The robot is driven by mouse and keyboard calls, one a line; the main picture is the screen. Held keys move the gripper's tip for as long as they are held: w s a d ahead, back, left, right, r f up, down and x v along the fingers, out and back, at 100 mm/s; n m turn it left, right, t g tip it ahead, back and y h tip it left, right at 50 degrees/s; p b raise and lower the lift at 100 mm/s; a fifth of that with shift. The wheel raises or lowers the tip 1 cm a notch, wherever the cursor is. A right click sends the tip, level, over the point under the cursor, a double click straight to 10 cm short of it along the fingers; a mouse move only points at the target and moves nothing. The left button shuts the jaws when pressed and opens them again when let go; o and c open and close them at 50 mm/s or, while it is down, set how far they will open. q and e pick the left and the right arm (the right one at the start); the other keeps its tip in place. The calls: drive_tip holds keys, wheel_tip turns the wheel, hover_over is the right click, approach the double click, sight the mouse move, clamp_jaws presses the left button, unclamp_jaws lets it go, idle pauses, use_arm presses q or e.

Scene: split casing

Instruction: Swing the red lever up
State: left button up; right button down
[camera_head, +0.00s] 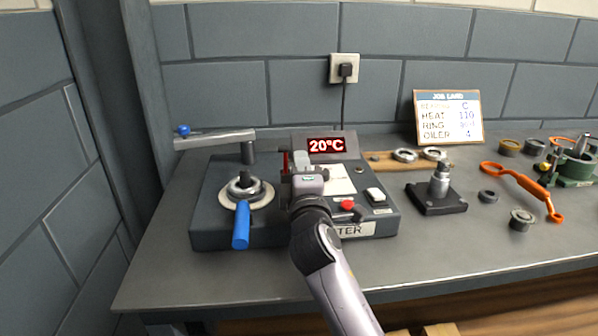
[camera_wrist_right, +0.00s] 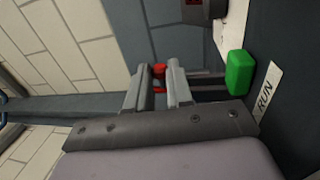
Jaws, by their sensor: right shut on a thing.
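The red lever (camera_head: 285,162) shows in the head view as a thin upright red strip just left of my right gripper (camera_head: 300,160), on the dark heater box (camera_head: 215,222). In the right wrist view, a red piece of the lever (camera_wrist_right: 159,71) lies between the two grey fingertips of my right gripper (camera_wrist_right: 157,85), which is shut on it. The gripper and arm hide most of the lever and the box surface around it. My left gripper is not in view.
A green block (camera_wrist_right: 240,72) beside a RUN label is close to the right fingers.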

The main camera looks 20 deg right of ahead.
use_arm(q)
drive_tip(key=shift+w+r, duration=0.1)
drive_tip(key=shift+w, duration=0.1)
use_arm(e)
drive_tip(key=shift+f, duration=0.15)
drive_tip(key=c, duration=1)
unclamp_jaws()
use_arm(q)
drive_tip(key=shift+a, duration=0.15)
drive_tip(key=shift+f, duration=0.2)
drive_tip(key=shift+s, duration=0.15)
use_arm(e)
drive_tip(key=shift+s, duration=0.1)
